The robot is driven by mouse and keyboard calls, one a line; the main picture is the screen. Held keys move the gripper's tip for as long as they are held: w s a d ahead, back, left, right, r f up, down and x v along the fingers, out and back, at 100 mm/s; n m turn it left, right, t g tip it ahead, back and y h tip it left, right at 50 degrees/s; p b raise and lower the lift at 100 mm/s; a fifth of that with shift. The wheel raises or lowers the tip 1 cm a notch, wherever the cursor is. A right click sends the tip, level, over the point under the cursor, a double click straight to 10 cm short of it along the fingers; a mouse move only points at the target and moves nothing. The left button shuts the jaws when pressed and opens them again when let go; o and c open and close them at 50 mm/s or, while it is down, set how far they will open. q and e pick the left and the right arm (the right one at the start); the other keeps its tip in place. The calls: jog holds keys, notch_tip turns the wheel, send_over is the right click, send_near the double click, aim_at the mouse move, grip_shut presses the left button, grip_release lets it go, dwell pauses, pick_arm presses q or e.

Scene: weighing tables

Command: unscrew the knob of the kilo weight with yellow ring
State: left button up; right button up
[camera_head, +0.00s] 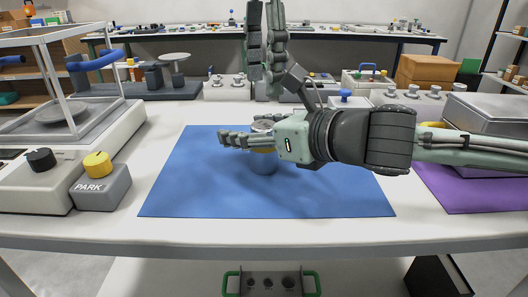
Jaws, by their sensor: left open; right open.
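The kilo weight with the yellow ring (265,161) stands upright on the blue mat (190,190).
A scale with a glass-sided frame (85,135) and a grey PARK box with a yellow knob (103,187) stand at the left. A purple mat (450,195) with a metal-topped device is at the right. Several small weights line the table's back. The mat's front half is clear.

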grip_shut()
dwell(0.3)
dwell(0.5)
